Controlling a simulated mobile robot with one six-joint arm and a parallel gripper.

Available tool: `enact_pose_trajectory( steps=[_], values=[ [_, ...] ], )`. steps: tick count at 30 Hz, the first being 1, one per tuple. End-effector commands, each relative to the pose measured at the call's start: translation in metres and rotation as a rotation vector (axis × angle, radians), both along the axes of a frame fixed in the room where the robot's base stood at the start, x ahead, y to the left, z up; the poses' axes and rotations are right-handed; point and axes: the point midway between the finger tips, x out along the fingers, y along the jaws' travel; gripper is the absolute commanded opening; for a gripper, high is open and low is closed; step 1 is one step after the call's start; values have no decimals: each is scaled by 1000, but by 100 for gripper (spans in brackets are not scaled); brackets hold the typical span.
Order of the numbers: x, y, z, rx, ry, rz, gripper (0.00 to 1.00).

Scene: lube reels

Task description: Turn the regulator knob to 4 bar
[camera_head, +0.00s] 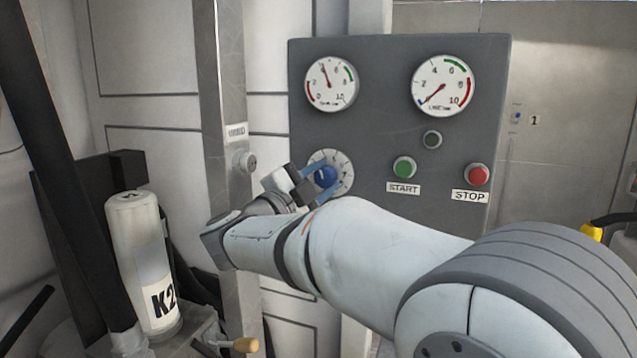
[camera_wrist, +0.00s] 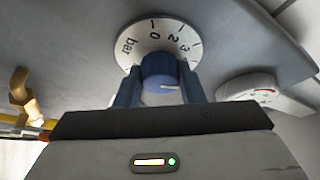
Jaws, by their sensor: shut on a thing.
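The blue regulator knob (camera_head: 325,177) sits on a round white dial plate (camera_head: 344,160) low on the grey panel. In the wrist view the knob (camera_wrist: 158,68) stands in front of the dial plate (camera_wrist: 140,43), which shows "bar" and the numbers 0, 1, 2 and 3. A short white mark shows on the knob's face, toward its right side; I cannot tell which number it points at. My gripper (camera_wrist: 160,85) is shut on the knob, with one blue finger on each side. The lower part of the dial is hidden by the knob and fingers.
Two gauges, left (camera_head: 331,84) and right (camera_head: 442,86), sit above. The right needle points low left. A white cylinder (camera_head: 140,240) stands at left.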

Motion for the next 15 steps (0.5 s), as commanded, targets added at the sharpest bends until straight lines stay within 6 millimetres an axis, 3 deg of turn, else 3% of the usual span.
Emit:
enact_pose_trajectory(
  steps=[11, 12, 15],
  values=[
    [0, 1, 0, 4, -1, 3, 12],
    [1, 1, 0, 4, -1, 3, 36],
    [0, 1, 0, 3, -1, 3, 44]
  ],
)
